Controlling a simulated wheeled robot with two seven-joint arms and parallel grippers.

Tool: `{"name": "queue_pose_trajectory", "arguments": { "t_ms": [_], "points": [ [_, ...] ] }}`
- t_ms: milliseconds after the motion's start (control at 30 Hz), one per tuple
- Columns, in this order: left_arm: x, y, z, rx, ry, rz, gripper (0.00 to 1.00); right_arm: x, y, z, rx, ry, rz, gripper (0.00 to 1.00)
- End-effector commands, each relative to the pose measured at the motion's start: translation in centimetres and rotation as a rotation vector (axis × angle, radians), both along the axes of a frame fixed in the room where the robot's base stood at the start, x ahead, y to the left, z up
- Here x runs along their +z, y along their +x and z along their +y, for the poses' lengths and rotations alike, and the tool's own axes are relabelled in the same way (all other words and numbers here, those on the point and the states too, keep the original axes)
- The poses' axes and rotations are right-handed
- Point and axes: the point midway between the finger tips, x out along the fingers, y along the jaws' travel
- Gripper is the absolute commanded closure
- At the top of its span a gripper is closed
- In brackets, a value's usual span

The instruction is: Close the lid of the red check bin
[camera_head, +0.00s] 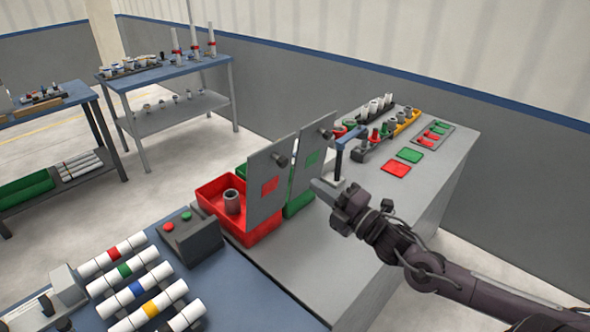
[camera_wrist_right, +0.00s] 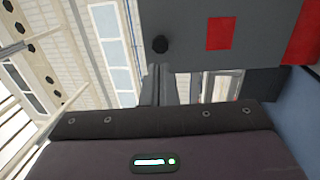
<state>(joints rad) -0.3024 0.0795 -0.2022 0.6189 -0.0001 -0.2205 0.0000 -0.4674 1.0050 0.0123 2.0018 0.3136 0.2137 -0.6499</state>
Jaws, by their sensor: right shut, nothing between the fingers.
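The red check bin (camera_head: 262,236) stands on the grey bench, with a short grey pipe piece (camera_head: 232,203) inside. Its grey lid (camera_head: 262,205) stands upright and open, with a red square and a dark knob. In the right wrist view the lid (camera_wrist_right: 270,50) fills the upper right, with its red square and knob, and a red part of the bin (camera_wrist_right: 306,30) at the edge. My right gripper (camera_head: 322,187) is shut and empty, to the right of the open lids in the head view. In the wrist view its fingers (camera_wrist_right: 156,85) are below the knob, with no clear contact. My left gripper is not in view.
A green bin (camera_head: 298,207) with its own upright lid (camera_head: 310,160) stands just behind the red one. A button box (camera_head: 192,238) and banded pipes (camera_head: 135,275) are at the front left. Racks and flat trays (camera_head: 397,169) lie farther back. The bench's right part is clear.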

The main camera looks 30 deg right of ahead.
Motion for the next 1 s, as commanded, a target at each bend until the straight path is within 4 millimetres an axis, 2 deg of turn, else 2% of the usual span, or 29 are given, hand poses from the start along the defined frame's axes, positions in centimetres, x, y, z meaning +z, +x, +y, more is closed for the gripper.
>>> {"name": "queue_pose_trajectory", "arguments": {
  "t_ms": [400,600,1000],
  "points": [
    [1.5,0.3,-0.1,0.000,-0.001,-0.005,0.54,1.4,4.9,1.6,-0.002,0.002,-0.005,1.00],
    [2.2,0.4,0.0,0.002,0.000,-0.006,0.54,1.5,6.6,2.2,-0.002,0.002,-0.002,1.00],
    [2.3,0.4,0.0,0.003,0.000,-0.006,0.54,1.3,7.3,2.6,0.000,0.000,0.000,1.00]
  ]
}}
